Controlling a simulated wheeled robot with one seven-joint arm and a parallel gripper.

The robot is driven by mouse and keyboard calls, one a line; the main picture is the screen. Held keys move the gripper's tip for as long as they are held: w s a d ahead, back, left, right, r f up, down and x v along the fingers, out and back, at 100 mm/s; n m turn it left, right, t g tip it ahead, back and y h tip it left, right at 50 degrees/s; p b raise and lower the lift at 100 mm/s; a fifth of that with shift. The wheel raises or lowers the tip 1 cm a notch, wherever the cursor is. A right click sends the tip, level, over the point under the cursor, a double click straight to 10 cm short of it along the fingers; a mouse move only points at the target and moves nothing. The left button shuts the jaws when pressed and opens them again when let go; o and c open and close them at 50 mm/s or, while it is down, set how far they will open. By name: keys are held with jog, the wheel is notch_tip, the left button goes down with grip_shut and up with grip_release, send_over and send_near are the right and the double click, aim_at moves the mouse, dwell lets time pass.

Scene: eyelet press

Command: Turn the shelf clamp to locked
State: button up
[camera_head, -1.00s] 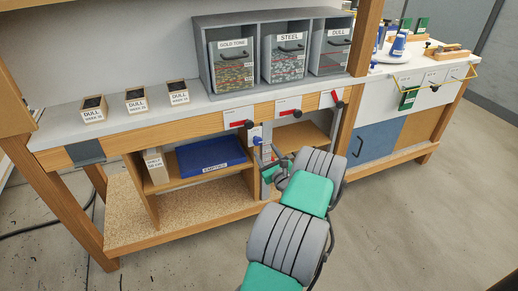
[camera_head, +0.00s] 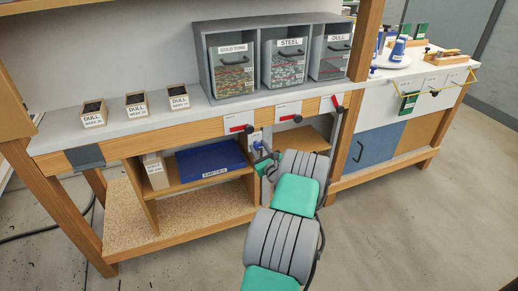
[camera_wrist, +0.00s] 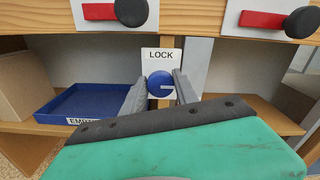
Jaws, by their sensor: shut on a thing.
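A white mark shows on the knob's right part. In the head view my gripper (camera_head: 263,156) is at the post, and the knob (camera_head: 257,146) is small and partly covered by it. Which way the clamp is set is hard to read.
A blue tray (camera_head: 209,158) marked EMPTIES lies on the shelf to the left. Red handles with black knobs (camera_head: 240,128) sit on the bench front just above my gripper. A small box (camera_head: 156,171) stands left of the tray. The floor in front is clear.

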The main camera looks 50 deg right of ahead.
grip_shut()
jog(key=shift+f+n, duration=0.1)
jog(key=shift+n, duration=0.2)
jog(key=n+b, duration=0.2)
jog(key=n, duration=0.1)
jog(key=shift+a+f, duration=0.1)
jog(key=n+b, duration=0.3)
jog(key=n, duration=0.1)
jog(key=shift+w, duration=0.1)
jog(key=n+b, duration=0.4)
jog(key=n, duration=0.2)
jog(key=shift+f, duration=0.2)
jog(key=shift+n+b, duration=1.75)
jog(key=shift+n, duration=0.35)
jog(key=shift+r, duration=0.1)
